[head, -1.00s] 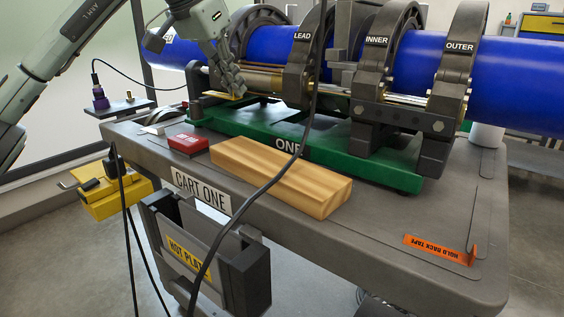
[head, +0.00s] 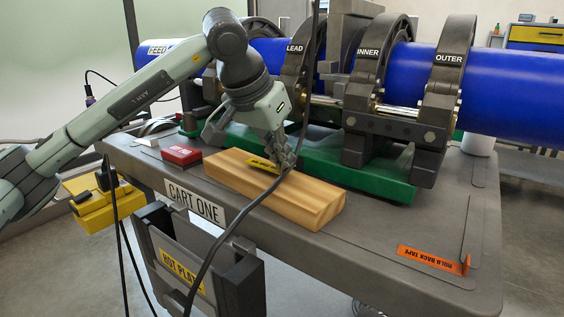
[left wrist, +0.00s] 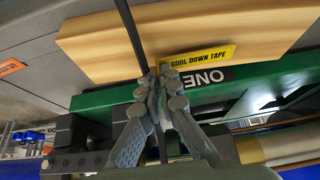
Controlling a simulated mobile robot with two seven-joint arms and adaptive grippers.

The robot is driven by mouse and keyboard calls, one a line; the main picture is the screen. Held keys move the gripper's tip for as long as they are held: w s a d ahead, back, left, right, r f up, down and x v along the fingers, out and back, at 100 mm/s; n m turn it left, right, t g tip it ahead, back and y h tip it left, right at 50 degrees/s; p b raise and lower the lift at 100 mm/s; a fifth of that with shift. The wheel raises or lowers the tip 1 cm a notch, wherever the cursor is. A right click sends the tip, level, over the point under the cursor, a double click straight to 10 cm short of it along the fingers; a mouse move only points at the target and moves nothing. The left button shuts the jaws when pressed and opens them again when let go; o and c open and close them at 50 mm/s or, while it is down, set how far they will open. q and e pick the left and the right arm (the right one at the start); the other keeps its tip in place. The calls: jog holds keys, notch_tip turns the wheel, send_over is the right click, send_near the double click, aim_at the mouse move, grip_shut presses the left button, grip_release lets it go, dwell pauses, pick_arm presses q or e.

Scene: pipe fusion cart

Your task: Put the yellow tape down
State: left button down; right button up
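The yellow tape (head: 262,164) is a short flat strip at the back edge of the wooden block, and I cannot tell whether it touches the block. In the left wrist view the yellow tape (left wrist: 205,57) reads "COOL DOWN TAPE". My left gripper (head: 284,163) comes down from above, its fingertips together at one end of the tape. In the left wrist view my left gripper (left wrist: 160,76) looks shut on that end, with the rest of the strip sticking out sideways. My right gripper is in neither view.
The wooden block (head: 310,203) lies on the grey cart (head: 370,250). A red box (head: 181,155) is left of it, and the green base (head: 350,176) with blue pipe (head: 405,75) behind. Orange tape (head: 430,260) lies front right. A black cable (head: 235,222) crosses before the block.

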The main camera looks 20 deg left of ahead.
pick_arm(q)
jog(key=shift+f, duration=0.5)
jog(key=shift+f, duration=0.1)
